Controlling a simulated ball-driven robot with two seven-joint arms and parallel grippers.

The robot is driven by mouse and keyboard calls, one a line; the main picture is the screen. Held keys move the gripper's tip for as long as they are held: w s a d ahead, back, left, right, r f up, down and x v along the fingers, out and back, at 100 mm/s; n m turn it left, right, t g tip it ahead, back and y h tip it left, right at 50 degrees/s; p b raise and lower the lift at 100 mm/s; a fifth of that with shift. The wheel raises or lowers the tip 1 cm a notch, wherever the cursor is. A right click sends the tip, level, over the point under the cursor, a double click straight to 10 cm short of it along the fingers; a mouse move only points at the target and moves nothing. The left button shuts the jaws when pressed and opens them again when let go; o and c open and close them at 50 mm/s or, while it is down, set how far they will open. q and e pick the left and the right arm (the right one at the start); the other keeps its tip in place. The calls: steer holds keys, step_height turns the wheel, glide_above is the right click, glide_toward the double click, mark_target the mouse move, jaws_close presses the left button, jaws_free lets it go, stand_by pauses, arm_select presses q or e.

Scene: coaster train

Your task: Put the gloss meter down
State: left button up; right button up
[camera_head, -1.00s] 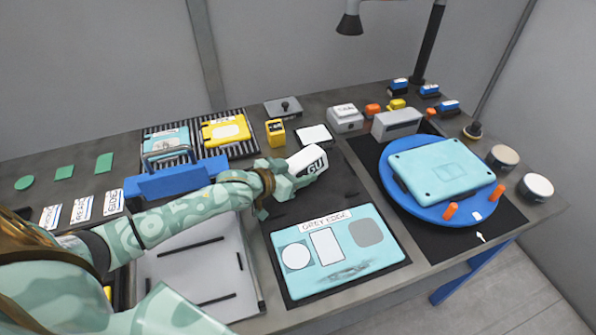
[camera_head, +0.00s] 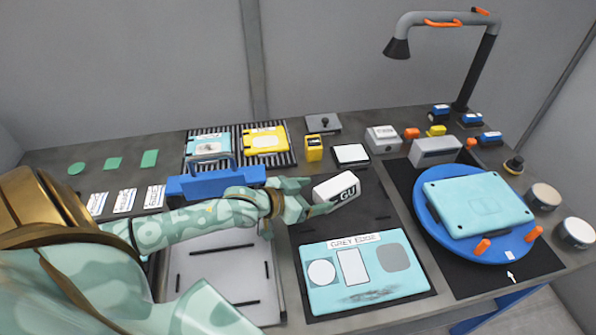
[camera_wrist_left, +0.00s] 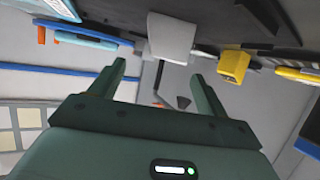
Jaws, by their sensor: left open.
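The gloss meter, a white box marked "GU" (camera_head: 338,188), stands on the dark mat (camera_head: 372,213) behind the light-blue GREY EDGE panel (camera_head: 366,273). My left gripper (camera_head: 308,196) is open just left of the box, its fingers pointing at it. In the left wrist view a pale box (camera_wrist_left: 171,37), which looks like the meter, lies beyond the open fingertips (camera_wrist_left: 160,75), with nothing between the fingers. My right gripper is not in view.
A blue turntable (camera_head: 428,215) with a light-blue panel stands at the right. A blue handled case (camera_head: 215,184) and a grey tray (camera_head: 205,272) lie around my left arm. A yellow block (camera_head: 314,150) and a white pad (camera_head: 350,154) stand behind the meter.

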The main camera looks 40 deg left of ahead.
arm_select(q)
steer(key=p+v, duration=0.1)
steer(key=v, duration=0.4)
steer(key=shift+w, duration=0.1)
steer(key=shift+a, duration=0.1)
stand_by(0.3)
